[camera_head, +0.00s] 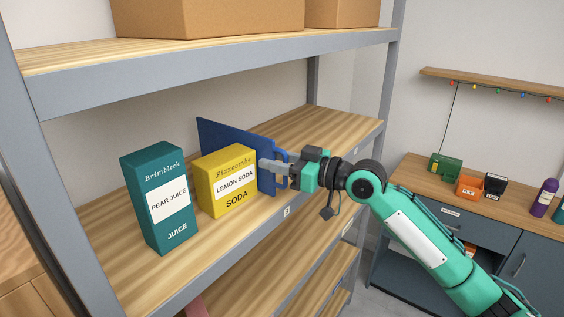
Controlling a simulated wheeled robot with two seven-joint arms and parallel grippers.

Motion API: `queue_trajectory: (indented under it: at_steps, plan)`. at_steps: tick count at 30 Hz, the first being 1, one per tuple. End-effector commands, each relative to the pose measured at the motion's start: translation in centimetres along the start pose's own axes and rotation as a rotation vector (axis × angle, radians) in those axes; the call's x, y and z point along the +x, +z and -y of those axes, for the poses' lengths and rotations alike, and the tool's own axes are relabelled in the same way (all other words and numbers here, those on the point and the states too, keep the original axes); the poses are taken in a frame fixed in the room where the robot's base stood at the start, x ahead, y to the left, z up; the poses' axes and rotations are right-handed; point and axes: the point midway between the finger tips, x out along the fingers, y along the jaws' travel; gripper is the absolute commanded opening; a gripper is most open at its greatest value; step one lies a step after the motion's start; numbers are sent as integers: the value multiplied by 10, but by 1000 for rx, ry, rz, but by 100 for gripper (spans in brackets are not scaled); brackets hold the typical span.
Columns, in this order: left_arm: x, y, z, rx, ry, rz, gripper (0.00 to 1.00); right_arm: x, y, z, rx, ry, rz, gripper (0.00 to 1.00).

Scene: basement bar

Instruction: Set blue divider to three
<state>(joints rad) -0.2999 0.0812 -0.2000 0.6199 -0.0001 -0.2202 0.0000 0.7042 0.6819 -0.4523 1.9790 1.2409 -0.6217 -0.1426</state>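The blue divider (232,137) stands upright across the middle wooden shelf, just right of a yellow lemon soda box (225,182). Its front edge with a loop handle is close to a small label reading 3 (286,212) on the shelf's front rail. My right gripper (268,166) is at this handle, coming from the right. One grey finger lies across the front of the handle. The other finger is hidden, so its grip cannot be made out. My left gripper is not in view.
A teal pear juice carton (161,200) stands left of the soda box. The shelf right of the divider is bare, with another small label (357,150) on the rail. Cardboard boxes (205,15) sit on the shelf above. A counter (415,183) with small items stands at right.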

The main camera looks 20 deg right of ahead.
Motion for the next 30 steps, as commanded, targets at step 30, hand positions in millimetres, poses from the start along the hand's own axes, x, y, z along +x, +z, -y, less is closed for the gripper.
queue_trajectory:
  at_steps: [30]
  plan:
    - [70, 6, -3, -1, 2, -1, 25, -135, 2, -1, 0, 0, 1, 32]
